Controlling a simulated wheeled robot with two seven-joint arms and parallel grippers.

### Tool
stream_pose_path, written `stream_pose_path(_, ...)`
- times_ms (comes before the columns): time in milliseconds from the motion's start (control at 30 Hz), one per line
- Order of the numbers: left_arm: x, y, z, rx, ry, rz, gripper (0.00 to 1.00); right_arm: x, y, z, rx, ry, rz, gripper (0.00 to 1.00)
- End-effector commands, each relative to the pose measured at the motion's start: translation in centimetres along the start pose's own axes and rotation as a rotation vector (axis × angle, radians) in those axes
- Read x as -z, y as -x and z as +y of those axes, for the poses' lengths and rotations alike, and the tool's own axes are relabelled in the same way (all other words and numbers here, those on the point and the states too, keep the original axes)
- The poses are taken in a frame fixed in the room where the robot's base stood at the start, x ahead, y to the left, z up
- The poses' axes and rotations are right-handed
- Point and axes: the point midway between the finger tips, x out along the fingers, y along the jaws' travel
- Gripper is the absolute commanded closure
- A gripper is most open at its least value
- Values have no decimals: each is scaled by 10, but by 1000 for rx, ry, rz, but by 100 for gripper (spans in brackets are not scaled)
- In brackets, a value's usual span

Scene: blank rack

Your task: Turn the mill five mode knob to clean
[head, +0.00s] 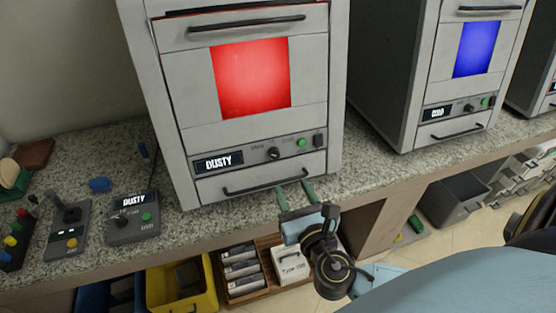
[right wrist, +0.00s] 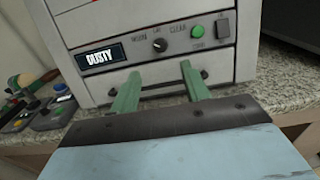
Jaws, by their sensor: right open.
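A grey mill (head: 185,100) with a red lit window stands on the counter, and its display (head: 218,163) reads DUSTY. Its black mode knob (head: 274,154) sits on the front panel, left of a green button (head: 302,143). In the right wrist view the knob (right wrist: 160,45) has small labels around it, one of them CLEAN to its right. My right gripper (head: 295,193) is open and empty, with its green fingers below the knob, in front of the drawer handle. The fingers show in the right wrist view (right wrist: 160,85). My left gripper is not in view.
A second mill (head: 400,75) with a blue window stands at the right. A small control box (head: 133,222), also reading DUSTY, and a joystick box (head: 68,232) sit at the left. A yellow bin (head: 180,287) and other containers are below the counter.

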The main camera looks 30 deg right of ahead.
Motion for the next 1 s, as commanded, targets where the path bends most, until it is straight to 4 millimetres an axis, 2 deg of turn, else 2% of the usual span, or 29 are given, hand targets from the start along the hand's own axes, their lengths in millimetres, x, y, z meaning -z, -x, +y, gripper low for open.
stream_pose_path(100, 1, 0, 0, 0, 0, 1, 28, -1, -28, 0, 0, 0, -5, 54)
stream_pose_path(300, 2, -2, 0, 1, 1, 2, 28, 0, -69, 0, 1, -1, -1, 54)
stream_pose_path(500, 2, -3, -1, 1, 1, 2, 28, 1, -97, 0, 0, -2, 1, 54)
stream_pose_path(700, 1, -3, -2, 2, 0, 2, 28, 1, -107, 0, -1, -3, 3, 54)
stream_pose_path(933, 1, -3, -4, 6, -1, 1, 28, 1, -107, 0, -1, -3, 4, 54)
stream_pose_path(1000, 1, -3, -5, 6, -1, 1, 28, 1, -107, 0, -1, -3, 4, 62)
